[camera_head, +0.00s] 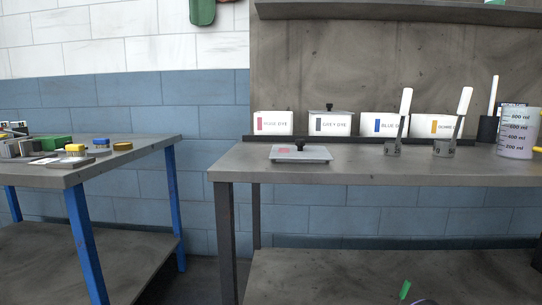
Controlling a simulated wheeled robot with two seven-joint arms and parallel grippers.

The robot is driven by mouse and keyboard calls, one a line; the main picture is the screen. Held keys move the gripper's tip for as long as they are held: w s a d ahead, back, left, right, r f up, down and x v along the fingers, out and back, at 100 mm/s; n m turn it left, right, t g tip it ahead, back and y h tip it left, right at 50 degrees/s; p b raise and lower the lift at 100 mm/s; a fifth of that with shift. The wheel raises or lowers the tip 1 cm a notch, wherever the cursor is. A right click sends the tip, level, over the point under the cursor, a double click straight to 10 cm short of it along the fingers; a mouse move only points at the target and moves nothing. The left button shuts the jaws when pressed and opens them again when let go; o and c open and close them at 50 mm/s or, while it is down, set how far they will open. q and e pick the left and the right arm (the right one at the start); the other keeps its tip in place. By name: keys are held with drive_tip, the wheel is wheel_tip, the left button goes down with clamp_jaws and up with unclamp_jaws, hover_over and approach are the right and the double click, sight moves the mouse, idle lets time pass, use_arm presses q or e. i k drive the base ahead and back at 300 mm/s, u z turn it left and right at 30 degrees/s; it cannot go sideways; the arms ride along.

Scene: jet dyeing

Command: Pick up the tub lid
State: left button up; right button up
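A flat, pale grey plate (314,155) with a small black knob (300,145) and a pink mark lies near the front left of the right-hand bench; it looks like a tub lid. Several white dye tubs stand in a row behind it, among them the rose dye tub (273,124) at the left end, which shows no lid. The tub beside it (330,125) carries a grey lid (330,110) with a dark knob. Neither of my grippers shows in this view.
A blue-legged bench (130,158) is at left, with a gap between. A green-tipped item (405,290) shows low down.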

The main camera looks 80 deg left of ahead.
sight(300, 152)
drive_tip(key=u, duration=1.6)
